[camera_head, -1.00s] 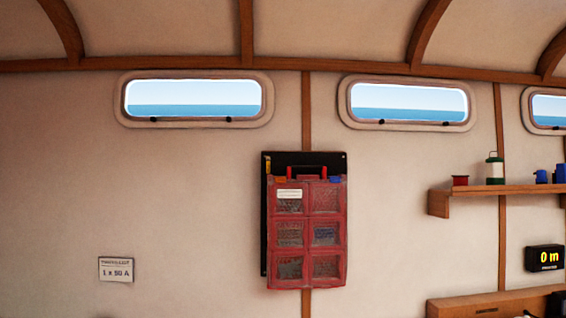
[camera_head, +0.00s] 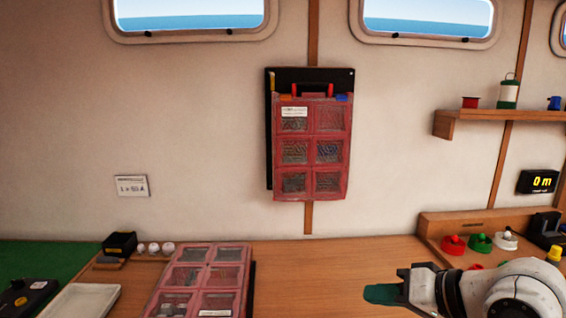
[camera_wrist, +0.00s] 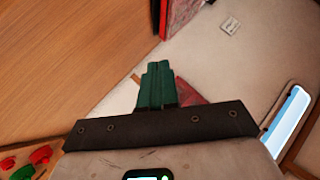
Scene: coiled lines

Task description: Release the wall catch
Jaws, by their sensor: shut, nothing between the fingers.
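A red organiser case (camera_head: 311,147) with clear compartments hangs on a black wall board (camera_head: 334,78). It has a red handle at the top, an orange tab (camera_head: 284,97) at its top left and a blue tab (camera_head: 342,98) at its top right. A small yellow piece (camera_head: 272,82) shows at the board's upper left edge. I cannot tell which of these is the catch. My gripper (camera_head: 382,294) has green fingers, shut and empty, above the worktop, below and right of the case. In the wrist view the fingers (camera_wrist: 156,86) partly hide a red patch, apparently the wall case.
A second red case (camera_head: 203,279) lies on the wooden worktop (camera_head: 300,285). A black box (camera_head: 120,244), a white tray (camera_head: 83,301) and a green mat (camera_head: 45,258) are at left. A shelf (camera_head: 490,116) and a rack with coloured knobs (camera_head: 480,242) are at right.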

